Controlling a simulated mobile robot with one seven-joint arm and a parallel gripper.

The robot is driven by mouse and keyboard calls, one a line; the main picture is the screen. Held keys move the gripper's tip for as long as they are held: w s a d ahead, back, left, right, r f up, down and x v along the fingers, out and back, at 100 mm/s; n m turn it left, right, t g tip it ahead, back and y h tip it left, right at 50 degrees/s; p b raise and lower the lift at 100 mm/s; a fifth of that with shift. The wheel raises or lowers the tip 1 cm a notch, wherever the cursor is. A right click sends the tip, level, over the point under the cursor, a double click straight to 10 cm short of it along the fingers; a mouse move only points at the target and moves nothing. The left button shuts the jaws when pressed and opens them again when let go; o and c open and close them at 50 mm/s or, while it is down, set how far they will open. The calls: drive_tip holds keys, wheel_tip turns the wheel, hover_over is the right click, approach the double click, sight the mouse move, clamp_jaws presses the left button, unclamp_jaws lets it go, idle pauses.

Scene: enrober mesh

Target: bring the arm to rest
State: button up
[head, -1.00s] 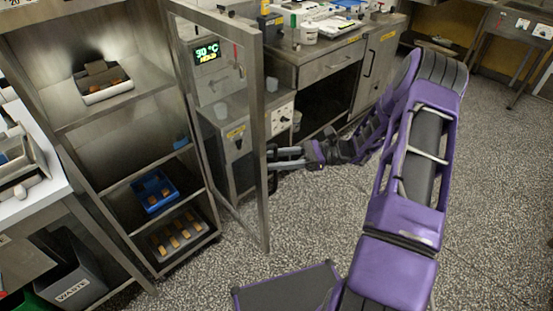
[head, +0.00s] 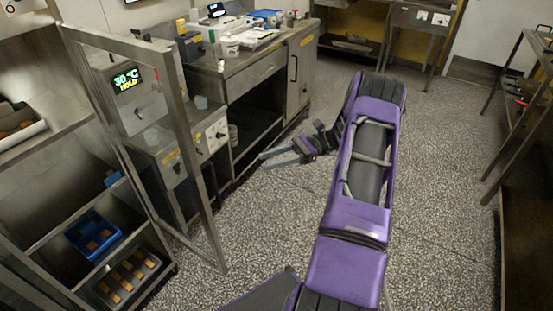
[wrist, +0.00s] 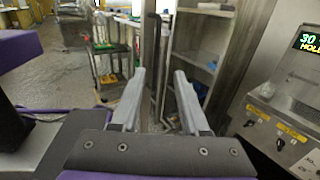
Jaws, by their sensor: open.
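My gripper (head: 272,158) is at the end of my purple arm, low over the speckled floor in front of the steel counter in the head view. In the wrist view my gripper (wrist: 158,98) has its two grey fingers spread apart with nothing between them. It is open and empty. The fingers point toward the open steel cabinet (wrist: 205,62) and its door frame, apart from both as far as I can tell.
The open cabinet door (head: 190,150) stands to the left of my gripper. Cabinet shelves hold a blue tray (head: 75,236) and a dark tray (head: 104,294) with brown bars. A machine display (head: 127,79) reads 30 °C HOLD. Speckled floor (head: 440,180) is clear on the right.

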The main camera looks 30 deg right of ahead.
drive_tip(key=shift+s+d, duration=0.15)
drive_tip(key=shift+d, duration=0.6)
drive_tip(key=shift+a, duration=0.1)
